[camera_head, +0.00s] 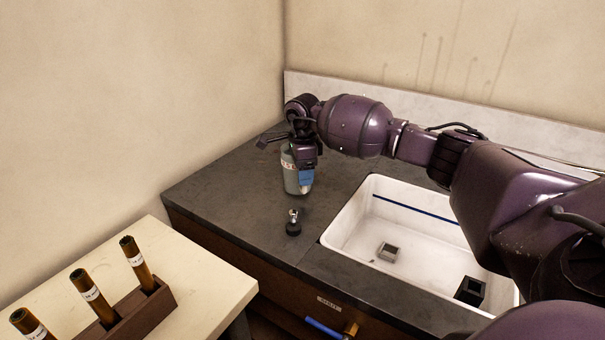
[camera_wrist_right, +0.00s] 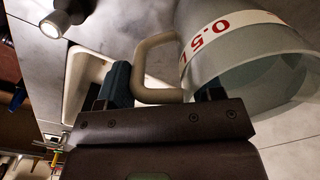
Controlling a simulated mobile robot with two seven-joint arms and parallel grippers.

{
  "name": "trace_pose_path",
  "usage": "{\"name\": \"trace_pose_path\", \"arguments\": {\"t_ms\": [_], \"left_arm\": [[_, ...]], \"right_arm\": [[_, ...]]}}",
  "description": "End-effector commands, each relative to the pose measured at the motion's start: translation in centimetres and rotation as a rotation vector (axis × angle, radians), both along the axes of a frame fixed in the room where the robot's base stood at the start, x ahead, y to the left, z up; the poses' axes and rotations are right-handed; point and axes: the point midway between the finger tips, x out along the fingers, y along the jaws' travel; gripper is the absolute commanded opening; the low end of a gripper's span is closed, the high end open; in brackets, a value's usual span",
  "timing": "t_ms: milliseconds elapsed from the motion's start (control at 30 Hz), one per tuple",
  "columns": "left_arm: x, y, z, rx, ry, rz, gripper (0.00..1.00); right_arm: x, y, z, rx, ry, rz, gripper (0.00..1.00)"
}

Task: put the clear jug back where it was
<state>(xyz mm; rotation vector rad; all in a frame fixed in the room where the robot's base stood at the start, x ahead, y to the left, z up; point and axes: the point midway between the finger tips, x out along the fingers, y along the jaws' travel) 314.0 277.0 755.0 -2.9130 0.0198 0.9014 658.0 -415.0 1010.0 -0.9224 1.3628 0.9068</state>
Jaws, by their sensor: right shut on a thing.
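The clear jug (camera_head: 290,180) is upright on or just above the dark counter, left of the sink. Its body, with a red and white "0.5 L" band, fills the upper right of the wrist view (camera_wrist_right: 240,45). My right gripper (camera_head: 306,174) is at the jug's near side, its blue-tipped finger covering part of it. In the wrist view, my right gripper (camera_wrist_right: 162,92) has its two fingers on either side of the jug's beige handle (camera_wrist_right: 140,65) and is shut on it. Whether the jug's base touches the counter is unclear. My left gripper is not in view.
A small black and metal piece (camera_head: 293,224) stands on the counter (camera_head: 235,185) in front of the jug. The white sink (camera_head: 350,225), holding small dark blocks, lies to the right. A wooden rack (camera_head: 150,308) with brown tubes is on the pale table at lower left.

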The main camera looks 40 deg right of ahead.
Motion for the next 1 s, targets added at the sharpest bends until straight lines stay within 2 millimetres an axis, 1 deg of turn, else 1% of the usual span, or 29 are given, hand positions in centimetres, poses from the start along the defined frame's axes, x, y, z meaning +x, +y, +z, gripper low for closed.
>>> {"name": "trace_pose_path", "arguments": {"t_ms": [100, 333, 467, 500, 667, 900, 1000], "left_arm": [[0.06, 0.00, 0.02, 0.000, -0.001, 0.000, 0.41], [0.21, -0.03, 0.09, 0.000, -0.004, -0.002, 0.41], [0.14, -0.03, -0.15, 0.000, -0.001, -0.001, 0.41], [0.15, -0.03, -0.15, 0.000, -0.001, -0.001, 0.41], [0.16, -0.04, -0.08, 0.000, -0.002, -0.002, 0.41], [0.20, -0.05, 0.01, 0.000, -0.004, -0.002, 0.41], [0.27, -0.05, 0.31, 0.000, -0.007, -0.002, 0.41]], "right_arm": [[0.07, 0.01, -0.75, 0.001, -0.004, 0.000, 0.00], [0.08, -0.01, -0.76, 0.000, -0.004, 0.001, 0.00], [0.07, -0.01, -1.08, 0.000, -0.003, 0.001, 0.00], [0.00, -0.01, -1.27, 0.000, -0.001, 0.001, 0.62], [0.00, 0.00, -1.19, 0.000, -0.001, 0.001, 0.86], [0.00, 0.00, -1.19, 0.000, -0.001, 0.001, 0.86], [0.01, 0.02, -0.81, 0.000, -0.002, 0.001, 0.86]]}}
